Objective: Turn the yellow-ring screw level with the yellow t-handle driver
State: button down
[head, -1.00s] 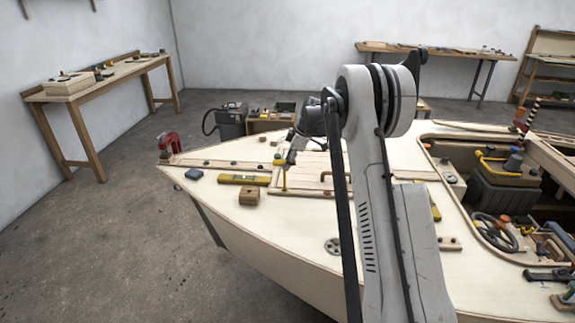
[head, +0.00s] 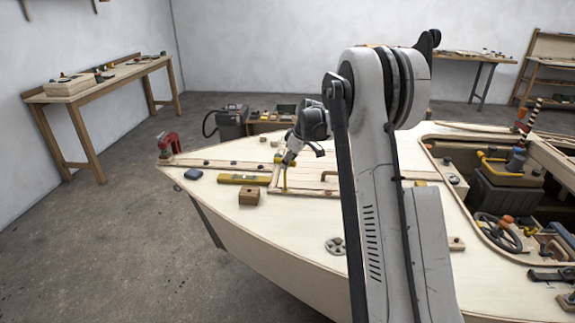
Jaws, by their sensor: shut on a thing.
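My gripper (head: 288,160) is over the foredeck of the plywood hull, shut on the yellow t-handle driver (head: 285,178). The driver hangs roughly upright below the jaws, with its lower end close to the pale panel on the deck. I cannot tell whether its tip touches anything. The yellow-ring screw cannot be made out; it is too small or hidden by the driver.
A yellow level (head: 244,179) and a wooden block (head: 249,196) lie just left of the driver. A blue item (head: 194,174) and a red clamp (head: 169,144) are nearer the bow. My arm covers much of the deck on the right.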

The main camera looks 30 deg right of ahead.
jog(key=m, duration=0.1)
jog(key=m+h+b, duration=0.1)
jog(key=m, duration=0.1)
jog(key=shift+a+f+m+t+h, duration=0.1)
jog(key=shift+a+m+t+h, duration=0.15)
jog(key=shift+m+t+h, duration=0.05)
jog(key=shift+m+b, duration=0.3)
jog(key=shift+m, duration=0.4)
jog(key=m+h, duration=0.1)
jog(key=m, duration=0.1)
jog(key=m+h+b, duration=0.1)
jog(key=m, duration=0.1)
jog(key=shift+a+m, duration=0.2)
jog(key=shift+m, duration=0.1)
jog(key=shift+r, duration=0.2)
